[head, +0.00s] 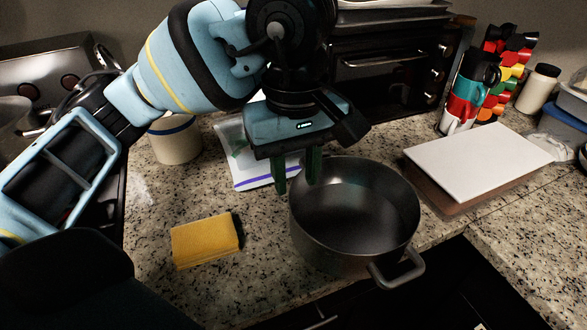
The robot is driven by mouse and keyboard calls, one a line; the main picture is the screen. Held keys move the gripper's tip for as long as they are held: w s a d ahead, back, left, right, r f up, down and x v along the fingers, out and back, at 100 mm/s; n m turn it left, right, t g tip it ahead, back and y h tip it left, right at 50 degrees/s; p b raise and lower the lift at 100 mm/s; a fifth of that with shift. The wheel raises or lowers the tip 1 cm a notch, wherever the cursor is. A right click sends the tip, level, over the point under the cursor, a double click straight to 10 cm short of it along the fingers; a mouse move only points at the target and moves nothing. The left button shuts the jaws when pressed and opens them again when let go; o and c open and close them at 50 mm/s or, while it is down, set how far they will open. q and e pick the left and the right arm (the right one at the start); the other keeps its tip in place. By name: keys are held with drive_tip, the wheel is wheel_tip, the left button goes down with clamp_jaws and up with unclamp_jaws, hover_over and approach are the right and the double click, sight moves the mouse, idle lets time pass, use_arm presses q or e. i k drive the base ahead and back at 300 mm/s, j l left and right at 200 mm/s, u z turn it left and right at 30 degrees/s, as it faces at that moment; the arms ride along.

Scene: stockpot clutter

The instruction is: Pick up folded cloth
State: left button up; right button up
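A yellow, roughly rectangular pad (205,241), which looks like the folded cloth, lies flat on the speckled counter left of the stockpot. My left gripper (296,183) points down above the left rim of the stockpot (348,241), to the right of and behind the cloth. Its two green fingers are apart, with nothing visible between them. It is not touching the cloth. The stockpot stands at the counter's front edge and looks empty where I can see inside. My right gripper is not in view.
A clear bag with a blue strip (240,172) lies behind the gripper, beside a cream canister (176,143). A white board (478,160) lies at right, near stacked colourful cups (462,100). A dark oven (390,65) stands behind. The counter around the cloth is clear.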

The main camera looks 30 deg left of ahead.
sight(210, 238)
drive_tip(key=u, duration=1.4)
